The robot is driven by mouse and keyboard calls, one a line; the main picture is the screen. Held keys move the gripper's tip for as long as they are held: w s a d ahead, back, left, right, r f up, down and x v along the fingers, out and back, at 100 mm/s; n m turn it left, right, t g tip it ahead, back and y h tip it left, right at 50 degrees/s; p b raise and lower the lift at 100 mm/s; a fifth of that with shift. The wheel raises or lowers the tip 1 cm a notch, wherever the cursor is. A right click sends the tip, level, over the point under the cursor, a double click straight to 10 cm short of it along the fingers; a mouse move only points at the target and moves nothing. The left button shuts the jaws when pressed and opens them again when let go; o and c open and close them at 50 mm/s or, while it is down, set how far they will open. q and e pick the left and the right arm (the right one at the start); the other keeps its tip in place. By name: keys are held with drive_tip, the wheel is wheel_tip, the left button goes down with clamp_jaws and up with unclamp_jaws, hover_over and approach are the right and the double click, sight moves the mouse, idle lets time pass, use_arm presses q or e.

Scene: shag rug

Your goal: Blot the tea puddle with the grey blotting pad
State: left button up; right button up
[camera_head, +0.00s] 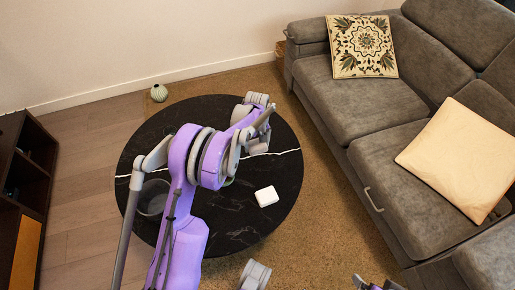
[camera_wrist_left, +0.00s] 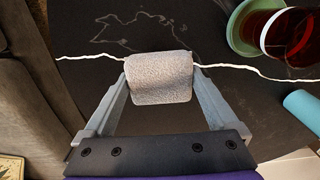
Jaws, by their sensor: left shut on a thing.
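The grey blotting pad (camera_wrist_left: 160,70) is a rough, light-grey block between the two fingers of my left gripper (camera_wrist_left: 160,84), which is shut on it. The pad is over the black tabletop, across the white vein; I cannot tell whether it touches. A faint, irregular pale outline, apparently the tea puddle (camera_wrist_left: 135,27), lies just beyond the pad in the left wrist view. In the head view my left arm reaches over the table and hides the puddle.
A glass of red-brown tea (camera_wrist_left: 292,30) and a green saucer (camera_wrist_left: 240,30) are right of the pad, with a blue cylinder (camera_wrist_left: 302,106). A sofa (camera_head: 365,105) stands right.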

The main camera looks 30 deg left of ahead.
sight(253, 142)
use_arm(q)
drive_tip(key=shift+w+a+f+b, duration=0.45)
drive_tip(key=shift+w+a+f, duration=0.2)
drive_tip(key=shift+f, duration=0.35)
drive_tip(key=shift+w+a+f+b, duration=0.45)
drive_tip(key=shift+a+f, duration=0.35)
drive_tip(key=shift+f, duration=0.2)
drive_tip(key=shift+w+a+f+b, duration=0.4)
drive_tip(key=shift+w+a+f, duration=0.3)
drive_tip(key=shift+f, duration=0.3)
drive_tip(key=shift+s+f+b, duration=0.1)
drive_tip(key=shift+f+b, duration=0.35)
drive_tip(key=shift+f, duration=0.1)
idle(0.4)
wheel_tip(253, 142, up, 7)
drive_tip(key=p, duration=0.3)
idle(0.6)
idle(0.3)
